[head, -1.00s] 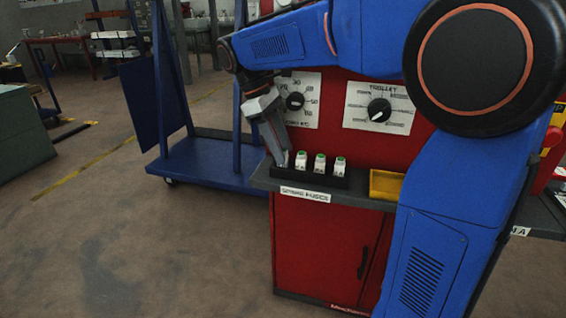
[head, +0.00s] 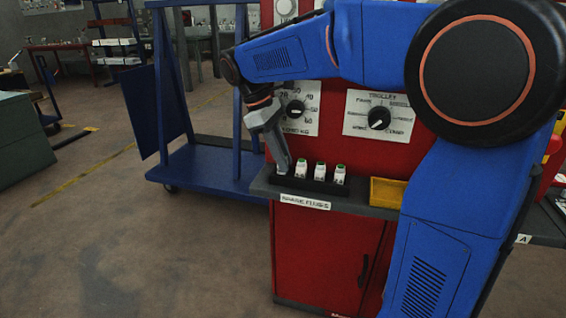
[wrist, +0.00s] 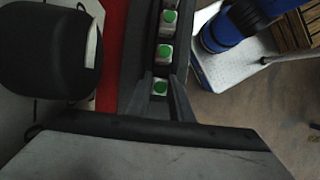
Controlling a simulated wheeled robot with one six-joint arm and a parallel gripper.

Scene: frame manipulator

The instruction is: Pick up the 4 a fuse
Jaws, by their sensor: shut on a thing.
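A row of small white fuses with green tops stands in a black holder (head: 315,186) on the grey ledge. Three fuses show in the head view: the left one (head: 301,168), the middle one (head: 320,171) and the right one (head: 339,174). My gripper (head: 284,167) points down at the left end of the row. In the wrist view my gripper (wrist: 161,92) is shut on the end fuse (wrist: 160,88), one finger on each side. That fuse is hidden behind the fingers in the head view. Its rating cannot be read, and I cannot tell whether it is raised.
The neighbouring fuse (wrist: 165,51) stands close to the fingers. A yellow tray (head: 387,191) sits on the ledge to the right. The red panel with a dial (head: 379,118) rises behind. A blue trolley (head: 205,172) stands to the left. Floor is clear at front left.

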